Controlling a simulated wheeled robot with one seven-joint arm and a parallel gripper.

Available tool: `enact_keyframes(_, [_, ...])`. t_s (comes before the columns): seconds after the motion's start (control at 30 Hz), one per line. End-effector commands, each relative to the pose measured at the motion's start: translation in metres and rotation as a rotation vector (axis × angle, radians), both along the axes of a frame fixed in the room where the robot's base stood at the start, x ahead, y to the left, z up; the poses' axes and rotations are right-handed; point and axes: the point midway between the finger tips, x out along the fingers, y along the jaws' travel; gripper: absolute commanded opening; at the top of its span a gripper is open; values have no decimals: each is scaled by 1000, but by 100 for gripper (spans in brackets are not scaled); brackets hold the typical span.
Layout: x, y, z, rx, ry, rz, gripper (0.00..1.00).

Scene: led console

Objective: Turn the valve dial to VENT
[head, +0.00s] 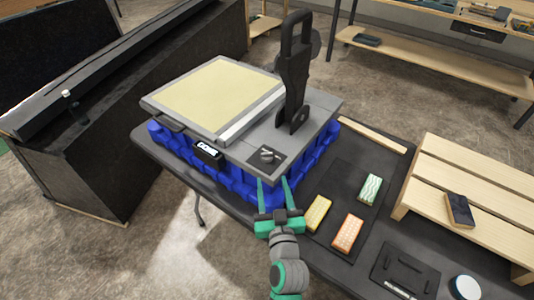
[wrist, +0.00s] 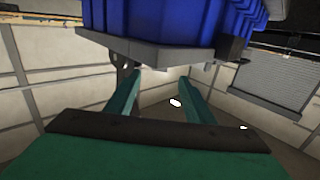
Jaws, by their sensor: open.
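The valve dial (head: 267,156) is a small grey knob on a dark square plate at the front right of the grey console (head: 310,126). Its markings are too small to read, so I cannot tell where it points. My gripper (head: 273,181) is open and empty, with green fingers apart, just in front of and below the dial plate in the head view. In the wrist view my gripper (wrist: 155,82) has nothing between its fingers, and the dial does not show there.
The console sits on a blue ribbed base (head: 235,176) on a dark table. A tall black lever (head: 295,75) stands behind the dial. Yellow (head: 317,212), orange (head: 347,233) and green (head: 369,189) blocks lie to the right, near a wooden slatted stand (head: 465,180).

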Motion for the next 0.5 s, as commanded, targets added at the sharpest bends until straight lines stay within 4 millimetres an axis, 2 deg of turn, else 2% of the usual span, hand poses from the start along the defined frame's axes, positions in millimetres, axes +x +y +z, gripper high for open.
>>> enact_keyframes(0.1, [10,0,11,-8,-12,16,48])
enact_keyframes(0.33, [25,2,15,-14,-16,23,48])
enact_keyframes(0.5, [52,6,15,-14,-17,22,48])
